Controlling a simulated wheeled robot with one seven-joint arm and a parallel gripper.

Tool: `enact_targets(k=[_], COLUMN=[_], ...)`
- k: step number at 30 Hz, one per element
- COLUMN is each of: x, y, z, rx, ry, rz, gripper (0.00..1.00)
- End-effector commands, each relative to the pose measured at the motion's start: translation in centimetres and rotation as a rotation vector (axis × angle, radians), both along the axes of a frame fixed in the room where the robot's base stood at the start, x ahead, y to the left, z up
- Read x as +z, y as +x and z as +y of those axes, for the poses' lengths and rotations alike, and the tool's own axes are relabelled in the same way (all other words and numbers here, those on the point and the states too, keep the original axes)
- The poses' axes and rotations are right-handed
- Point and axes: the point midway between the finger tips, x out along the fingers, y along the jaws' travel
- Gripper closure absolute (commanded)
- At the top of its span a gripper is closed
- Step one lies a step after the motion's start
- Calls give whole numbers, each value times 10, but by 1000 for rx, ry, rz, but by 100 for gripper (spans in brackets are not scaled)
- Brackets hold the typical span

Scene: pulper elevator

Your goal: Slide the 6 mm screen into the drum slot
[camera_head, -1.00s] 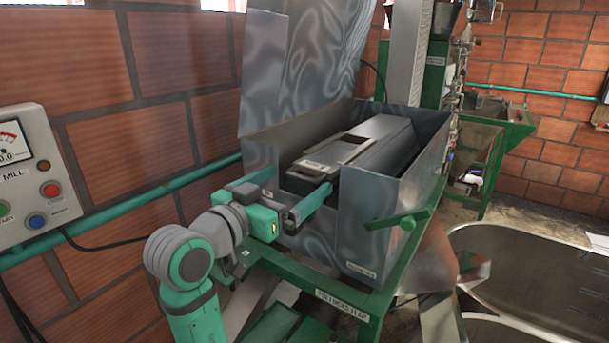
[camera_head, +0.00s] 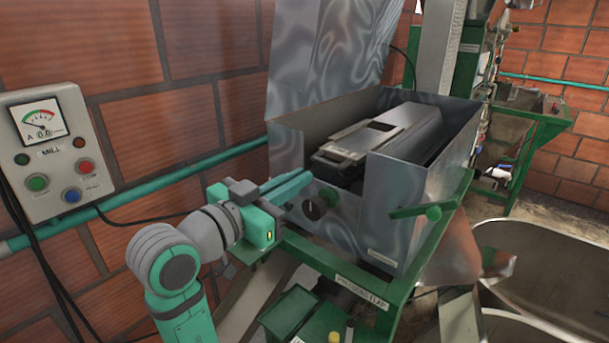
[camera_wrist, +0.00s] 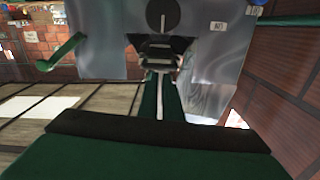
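A flat grey framed piece (camera_head: 350,142), which looks like the screen, lies on the dark drum body (camera_head: 425,130) inside the open grey metal housing (camera_head: 395,205). Its front end shows at the notch in the housing's near wall. I cannot read its size, and the slot is not clear to see. My gripper (camera_head: 306,177) is left of and in front of the notch, apart from the piece. Its teal fingers are close together with nothing visible between them. In the wrist view, the gripper (camera_wrist: 158,45) points at the housing wall just below a dark round knob (camera_wrist: 163,15).
The dark knob (camera_head: 314,208) is close below my fingers. A green lever (camera_head: 415,212) sticks out at the housing's front. A raised metal lid (camera_head: 325,50) stands behind. A mill control panel (camera_head: 52,150) is on the left wall. A green bin (camera_head: 300,315) stands below.

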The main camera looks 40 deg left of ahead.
Motion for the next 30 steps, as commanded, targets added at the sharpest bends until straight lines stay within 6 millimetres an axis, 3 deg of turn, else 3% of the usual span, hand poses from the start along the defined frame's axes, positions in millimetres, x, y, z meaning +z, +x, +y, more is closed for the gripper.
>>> enact_targets(k=[5, 21, 30], x=[-1, 0, 0], y=[-6, 44, 51], z=[-1, -5, -5], rx=[-2, -3, -1], ry=[29, 28, 29], rz=[0, -1, -1], gripper=[100, 100, 100])
